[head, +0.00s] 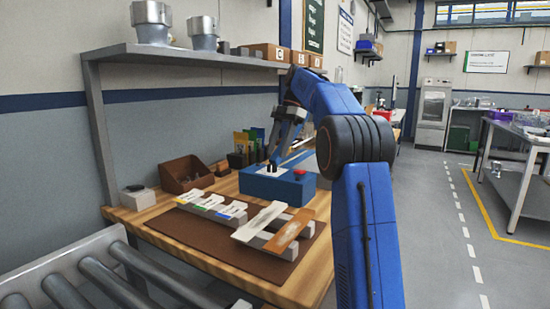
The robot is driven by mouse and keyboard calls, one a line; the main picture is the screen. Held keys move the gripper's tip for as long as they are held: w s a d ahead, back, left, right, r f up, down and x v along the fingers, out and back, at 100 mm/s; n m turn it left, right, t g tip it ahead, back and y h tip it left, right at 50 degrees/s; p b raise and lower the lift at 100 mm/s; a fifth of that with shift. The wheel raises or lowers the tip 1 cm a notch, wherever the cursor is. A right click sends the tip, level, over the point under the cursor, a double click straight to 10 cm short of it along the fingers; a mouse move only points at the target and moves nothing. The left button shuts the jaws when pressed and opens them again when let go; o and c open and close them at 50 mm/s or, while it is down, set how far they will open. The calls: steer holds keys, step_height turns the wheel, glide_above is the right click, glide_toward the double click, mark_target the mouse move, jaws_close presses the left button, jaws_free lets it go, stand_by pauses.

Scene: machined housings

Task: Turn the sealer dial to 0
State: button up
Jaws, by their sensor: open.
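The sealer is a blue box (280,188) at the back of the wooden bench, with a red button (300,172) on its top right. A pale plate with a small dark part, likely the dial (271,170), shows on its top left. My gripper (272,161) points down right over this spot with its jaws open. Its fingertips are at or just above the dial; I cannot tell whether they touch it. The dial's marks and pointer are too small to read, and my gripper partly covers it.
A brown mat (215,250) in front of the sealer holds several pouches and strips on grey blocks. A brown bin (187,175) stands at the left. A shelf (190,58) with metal housings and boxes hangs above. Conveyor rollers (95,275) lie at the front left.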

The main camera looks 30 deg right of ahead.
steer(key=shift+v, duration=1.3)
steer(key=shift+s, duration=0.1)
